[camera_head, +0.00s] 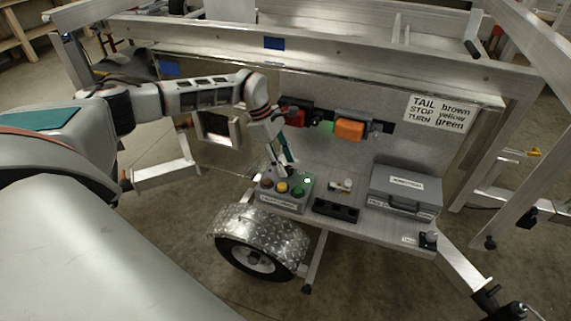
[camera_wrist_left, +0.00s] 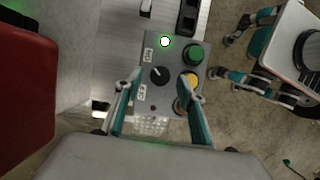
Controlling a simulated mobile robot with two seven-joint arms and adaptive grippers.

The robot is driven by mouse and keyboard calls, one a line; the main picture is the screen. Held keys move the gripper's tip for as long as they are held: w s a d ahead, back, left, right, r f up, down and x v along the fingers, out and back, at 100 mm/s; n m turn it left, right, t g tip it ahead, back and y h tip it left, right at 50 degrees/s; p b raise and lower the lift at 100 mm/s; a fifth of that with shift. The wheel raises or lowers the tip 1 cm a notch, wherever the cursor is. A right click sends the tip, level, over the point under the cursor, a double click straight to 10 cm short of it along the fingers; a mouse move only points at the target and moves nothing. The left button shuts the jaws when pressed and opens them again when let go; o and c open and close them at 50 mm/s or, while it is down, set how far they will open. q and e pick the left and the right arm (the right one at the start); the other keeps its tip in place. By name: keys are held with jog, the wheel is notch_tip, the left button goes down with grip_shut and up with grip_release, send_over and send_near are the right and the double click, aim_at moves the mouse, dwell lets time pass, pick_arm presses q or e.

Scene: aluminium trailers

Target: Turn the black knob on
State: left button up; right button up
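The black knob (camera_wrist_left: 160,76) is on a grey control box (camera_wrist_left: 158,97), with its pale mark pointing to the upper left in the left wrist view. Two small white labels flank that side; their words are hard to read. A lamp (camera_wrist_left: 165,41) on the box glows white-green. My left gripper (camera_wrist_left: 162,88) is open, its two fingers either side of the knob, with no clear contact. In the head view the left gripper (camera_head: 281,168) is above the box (camera_head: 285,203) and hides the knob. My right gripper (camera_wrist_left: 230,57) shows open and empty in the left wrist view.
The box also bears a green button (camera_wrist_left: 193,54), a yellow button (camera_wrist_left: 190,80) and a red one (camera_head: 267,183). A black tray (camera_head: 336,210) and a grey case (camera_head: 405,191) stand to the right on the trailer shelf. A wheel fender (camera_head: 258,229) is below.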

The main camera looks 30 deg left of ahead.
pick_arm(q)
jog(key=v, duration=1.1)
